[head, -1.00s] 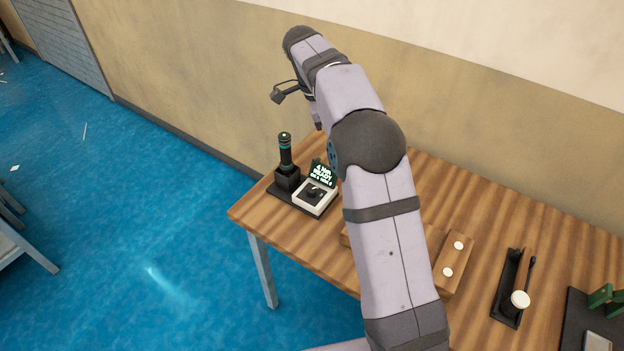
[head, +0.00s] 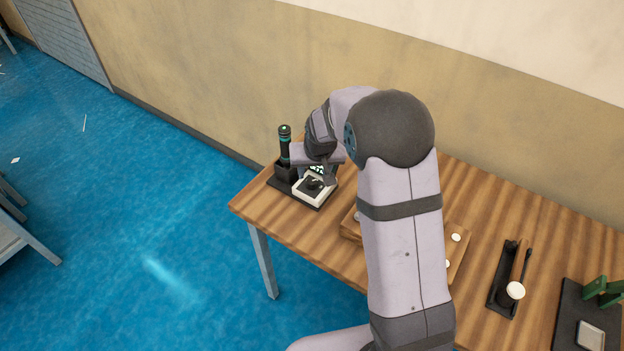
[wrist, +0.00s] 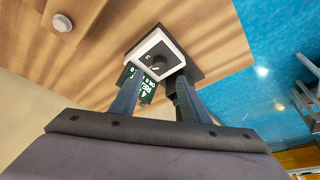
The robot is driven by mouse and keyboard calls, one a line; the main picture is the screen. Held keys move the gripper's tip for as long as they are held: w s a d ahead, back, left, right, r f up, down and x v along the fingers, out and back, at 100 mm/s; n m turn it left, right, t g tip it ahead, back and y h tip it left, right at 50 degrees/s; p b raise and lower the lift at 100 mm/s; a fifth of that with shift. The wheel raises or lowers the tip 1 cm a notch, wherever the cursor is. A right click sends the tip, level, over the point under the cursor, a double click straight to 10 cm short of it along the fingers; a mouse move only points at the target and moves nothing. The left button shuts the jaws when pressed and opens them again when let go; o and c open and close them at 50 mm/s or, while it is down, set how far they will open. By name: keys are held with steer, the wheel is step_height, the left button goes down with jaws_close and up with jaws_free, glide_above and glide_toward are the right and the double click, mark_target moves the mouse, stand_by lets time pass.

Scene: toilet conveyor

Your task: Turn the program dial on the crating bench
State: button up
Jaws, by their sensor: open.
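The program dial (head: 313,183) is a dark knob on a small white box (head: 311,197) near the left end of the wooden bench. In the wrist view the black knob (wrist: 161,61) sits on the white face, beyond my fingertips. My gripper (wrist: 153,82) is open, its two dark fingers apart and pointing toward the dial box. A small display with pale green text (wrist: 146,92) shows behind the left finger. In the head view my wrist is above and beside the box and hides part of the display; whether the fingers touch the knob cannot be told.
A black cylinder with teal bands (head: 285,145) stands in a holder just left of the dial box. A wooden block with white buttons (head: 458,250), a black tray with a white-capped tool (head: 505,290) and a dark board (head: 570,325) lie to the right. The bench's left edge is close.

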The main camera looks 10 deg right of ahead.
mark_target(311, 181)
steer(key=shift+n, duration=0.5)
steer(key=shift+f, duration=0.1)
steer(key=shift+p+x, duration=1.2)
steer(key=shift+x, duration=2.4)
steer(key=c, duration=1.1)
steer(key=shift+o, duration=0.2)
